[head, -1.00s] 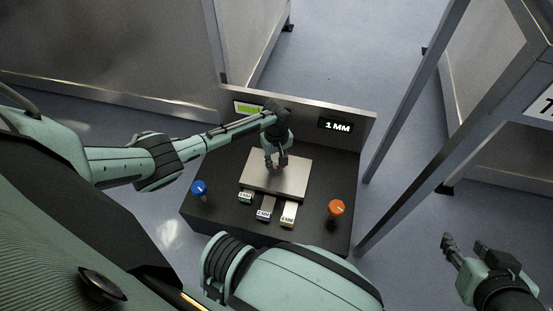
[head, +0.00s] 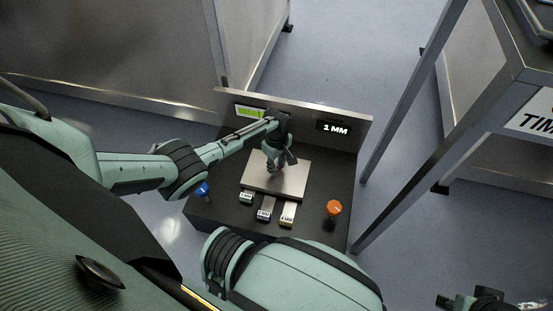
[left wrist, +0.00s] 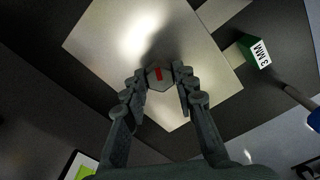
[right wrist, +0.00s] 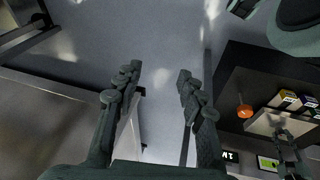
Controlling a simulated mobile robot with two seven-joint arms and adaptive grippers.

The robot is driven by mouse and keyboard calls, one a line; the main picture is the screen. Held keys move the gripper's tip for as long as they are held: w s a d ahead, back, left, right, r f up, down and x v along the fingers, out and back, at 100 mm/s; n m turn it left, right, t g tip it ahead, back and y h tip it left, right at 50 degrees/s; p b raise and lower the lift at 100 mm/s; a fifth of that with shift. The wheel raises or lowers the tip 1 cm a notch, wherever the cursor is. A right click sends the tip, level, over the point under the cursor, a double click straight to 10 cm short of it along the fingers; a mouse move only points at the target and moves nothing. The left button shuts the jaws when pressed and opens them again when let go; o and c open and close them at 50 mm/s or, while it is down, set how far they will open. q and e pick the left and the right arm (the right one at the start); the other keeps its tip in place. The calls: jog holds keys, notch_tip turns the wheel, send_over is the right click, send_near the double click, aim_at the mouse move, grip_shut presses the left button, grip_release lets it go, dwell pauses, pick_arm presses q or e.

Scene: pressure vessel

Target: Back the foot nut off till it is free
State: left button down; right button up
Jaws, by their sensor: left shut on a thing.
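The foot nut (left wrist: 159,77) is a grey hex nut with a red mark on its top, standing at the metal plate (left wrist: 110,35) in the left wrist view. My left gripper (left wrist: 160,80) is shut on the nut, one finger on each side. In the head view my left gripper (head: 272,170) points down at the plate (head: 291,181), and its fingers hide the nut. My right gripper (right wrist: 160,85) is open and empty, away from the plate over the floor. It shows only in part at the lower right of the head view (head: 475,303).
Tabs marked in millimetres, one green (head: 246,198), one blue (head: 264,215) and one yellow (head: 287,220), lie at the plate's front. A blue knob (head: 202,189) and an orange knob (head: 334,208) flank them. The back panel display (head: 335,128) reads 1 MM. A metal frame (head: 420,160) stands right.

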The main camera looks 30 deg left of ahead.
aim_at(278, 168)
pick_arm(q)
jog(key=shift+d+n+p, duration=0.5)
jog(key=shift+d+n, duration=0.05)
jog(key=shift+n, duration=0.65)
jog(key=shift+f+n, duration=0.1)
jog(key=shift+n, duration=0.7)
pick_arm(e)
jog(key=shift+s+a+x, duration=0.1)
jog(key=shift+a+x, duration=0.1)
jog(key=shift+x, duration=0.9)
jog(key=shift+s+a+x, duration=0.1)
jog(key=shift+a+x, duration=0.15)
jog(key=shift+x, duration=0.85)
jog(key=shift+f, duration=0.25)
pick_arm(q)
jog(key=c, duration=1.2)
grip_release()
jog(key=shift+a, duration=0.2)
pick_arm(e)
jog(key=shift+r, duration=0.1)
pick_arm(q)
notch_tip(278, 168, up, 12)
pick_arm(e)
jog(key=shift+s, duration=0.1)
